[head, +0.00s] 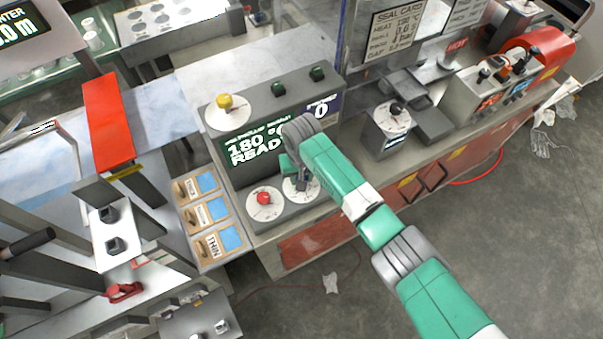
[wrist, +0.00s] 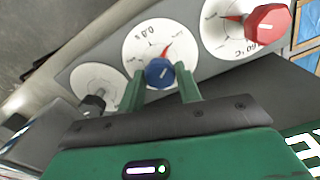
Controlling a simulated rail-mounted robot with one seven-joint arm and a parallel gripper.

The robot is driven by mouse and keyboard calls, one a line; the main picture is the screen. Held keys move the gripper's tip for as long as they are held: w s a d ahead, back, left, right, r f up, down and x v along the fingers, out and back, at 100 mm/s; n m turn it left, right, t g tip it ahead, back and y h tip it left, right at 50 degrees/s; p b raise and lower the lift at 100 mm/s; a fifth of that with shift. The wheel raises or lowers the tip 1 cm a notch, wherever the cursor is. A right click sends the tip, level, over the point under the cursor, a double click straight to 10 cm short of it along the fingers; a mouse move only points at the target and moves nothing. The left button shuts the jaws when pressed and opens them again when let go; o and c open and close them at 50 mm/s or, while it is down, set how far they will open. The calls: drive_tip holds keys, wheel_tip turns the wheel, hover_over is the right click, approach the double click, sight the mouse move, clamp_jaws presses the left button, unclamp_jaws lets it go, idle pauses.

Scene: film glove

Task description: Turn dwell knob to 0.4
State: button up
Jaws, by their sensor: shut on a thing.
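The dwell knob (wrist: 159,73) is blue with a light line on its face. It sits on a round white dial (wrist: 150,40), whose red mark (wrist: 167,48) lies above the knob in the wrist view. Printing on the dial is too blurred to read surely. My gripper (wrist: 160,79) has its two green fingers on either side of the knob, shut on it. In the head view my gripper (head: 302,182) reaches down over this dial on the grey control panel (head: 283,217) and hides most of the knob.
A red knob (head: 264,198) on its own white dial stands close to the left in the head view; it also shows in the wrist view (wrist: 268,23). A dark knob (wrist: 92,102) is on the other side. The display (head: 257,145) reads 180 and READY.

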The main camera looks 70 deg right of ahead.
drive_tip(key=n+p, duration=0.2)
drive_tip(key=n, duration=0.1)
drive_tip(key=shift+r+n, duration=0.15)
drive_tip(key=shift+n, duration=0.15)
drive_tip(key=n+p, duration=0.1)
drive_tip(key=n, duration=0.4)
drive_tip(key=shift+p, duration=0.3)
drive_tip(key=n, duration=0.5)
drive_tip(key=shift+p, duration=0.3)
drive_tip(key=n, duration=0.8)
drive_tip(key=shift+d+p, duration=0.1)
drive_tip(key=shift+p, duration=0.2)
drive_tip(key=n, duration=0.4)
drive_tip(key=shift+n, duration=0.3)
drive_tip(key=n, duration=0.4)
drive_tip(key=shift+n, duration=2.2)
